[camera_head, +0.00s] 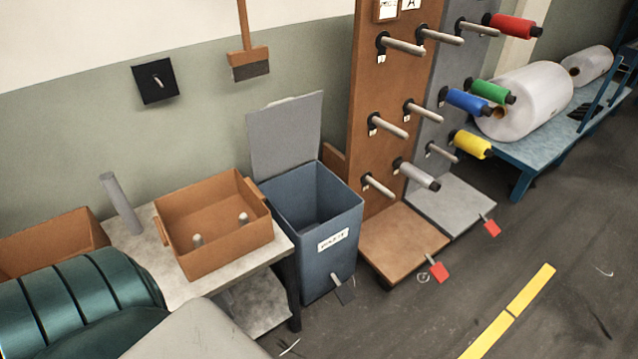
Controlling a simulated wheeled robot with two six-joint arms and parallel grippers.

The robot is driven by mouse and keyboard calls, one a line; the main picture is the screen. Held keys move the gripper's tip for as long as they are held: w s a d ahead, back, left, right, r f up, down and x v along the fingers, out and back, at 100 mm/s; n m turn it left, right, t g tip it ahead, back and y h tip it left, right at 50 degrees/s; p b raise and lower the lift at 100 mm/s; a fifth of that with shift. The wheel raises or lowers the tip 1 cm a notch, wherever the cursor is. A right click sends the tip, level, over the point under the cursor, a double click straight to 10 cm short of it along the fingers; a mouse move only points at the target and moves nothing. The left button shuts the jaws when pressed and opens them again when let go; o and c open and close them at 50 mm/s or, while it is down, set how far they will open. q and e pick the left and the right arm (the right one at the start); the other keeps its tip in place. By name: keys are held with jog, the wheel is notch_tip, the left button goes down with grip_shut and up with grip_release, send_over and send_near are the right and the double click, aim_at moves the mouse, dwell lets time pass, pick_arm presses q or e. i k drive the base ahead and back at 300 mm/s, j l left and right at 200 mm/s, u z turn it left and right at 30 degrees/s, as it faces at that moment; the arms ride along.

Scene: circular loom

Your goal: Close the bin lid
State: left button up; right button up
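The blue-grey waste bin (323,255) stands on the floor left of the spool rack, with a white label on its front. Its grey lid (287,135) is open, standing nearly upright along the bin's back edge near the wall. The bin's mouth is uncovered and its inside looks dark and empty, though the bottom is hard to see. Neither my left nor my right gripper is in view.
A table with an orange-brown box (214,222) stands close on the bin's left. A brown pegboard rack (378,110) stands on its right, its base (405,243) and red pedal reaching onto the floor. A teal ribbed form (80,300) fills the lower left.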

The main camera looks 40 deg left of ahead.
aim_at(283, 134)
jog(key=u, duration=1.3)
jog(key=i+l+z, duration=0.1)
jog(key=i, duration=0.1)
